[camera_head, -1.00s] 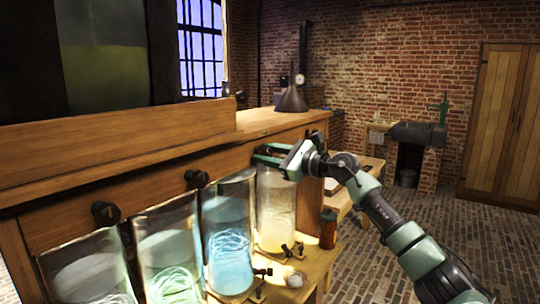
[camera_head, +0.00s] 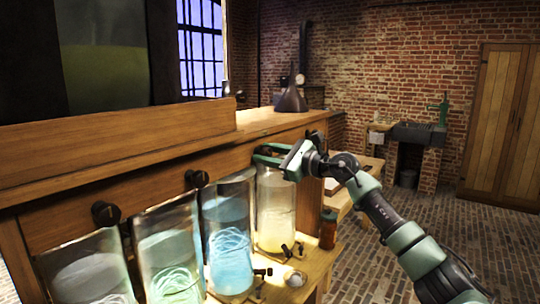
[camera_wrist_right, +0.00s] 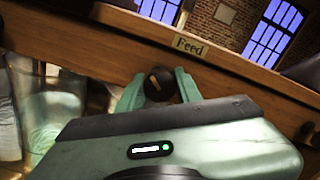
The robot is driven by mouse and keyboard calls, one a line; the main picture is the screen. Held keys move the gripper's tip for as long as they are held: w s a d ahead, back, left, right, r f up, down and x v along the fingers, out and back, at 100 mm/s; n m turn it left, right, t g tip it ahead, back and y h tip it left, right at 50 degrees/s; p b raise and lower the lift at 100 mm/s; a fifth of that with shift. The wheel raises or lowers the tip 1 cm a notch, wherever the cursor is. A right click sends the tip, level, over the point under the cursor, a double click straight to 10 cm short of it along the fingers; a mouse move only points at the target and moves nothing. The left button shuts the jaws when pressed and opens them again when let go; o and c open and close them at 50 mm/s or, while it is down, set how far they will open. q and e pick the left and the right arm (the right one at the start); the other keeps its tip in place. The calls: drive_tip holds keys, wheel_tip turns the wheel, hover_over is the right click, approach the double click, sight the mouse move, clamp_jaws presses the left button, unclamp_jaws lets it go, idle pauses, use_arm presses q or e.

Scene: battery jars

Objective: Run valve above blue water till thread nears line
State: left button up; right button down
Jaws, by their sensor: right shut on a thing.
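The blue-water jar (camera_head: 230,250) is a tall clear glass holding blue liquid with pale coiled thread inside. My right gripper (camera_head: 270,155) is at the wooden front board, above the jar of yellowish liquid and to the right of the blue-water jar. In the right wrist view its green fingers (camera_wrist_right: 160,84) are shut around a dark round valve knob (camera_wrist_right: 160,78) with a light mark on its face. A "Feed" plate (camera_wrist_right: 189,45) is above it. In the head view this knob is hidden by the gripper. I cannot read any line on the blue jar. My left gripper is out of view.
Two other dark knobs (camera_head: 196,179) (camera_head: 105,213) stick out of the board. A yellowish jar (camera_head: 275,215), a green jar (camera_head: 170,265) and a paler jar (camera_head: 92,275) stand in the row. A brown bottle (camera_head: 328,230) stands at the shelf's right end. Open brick floor lies to the right.

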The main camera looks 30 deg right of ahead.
idle(0.4)
drive_tip(key=m+p, duration=0.5)
drive_tip(key=p, duration=0.1)
drive_tip(key=shift+r+m, duration=0.2)
drive_tip(key=shift+m, duration=0.2)
drive_tip(key=shift+m+p, duration=0.3)
drive_tip(key=shift+p, duration=0.05)
drive_tip(key=shift+f+m, duration=0.25)
drive_tip(key=shift+m, duration=0.05)
drive_tip(key=m+p, duration=0.2)
drive_tip(key=p, duration=0.1)
drive_tip(key=shift+r, duration=0.25)
drive_tip(key=shift+f+m+p, duration=0.15)
drive_tip(key=shift+m+p, duration=0.35)
drive_tip(key=shift+m, duration=0.2)
drive_tip(key=shift+f, duration=0.1)
drive_tip(key=c, duration=0.8)
unclamp_jaws()
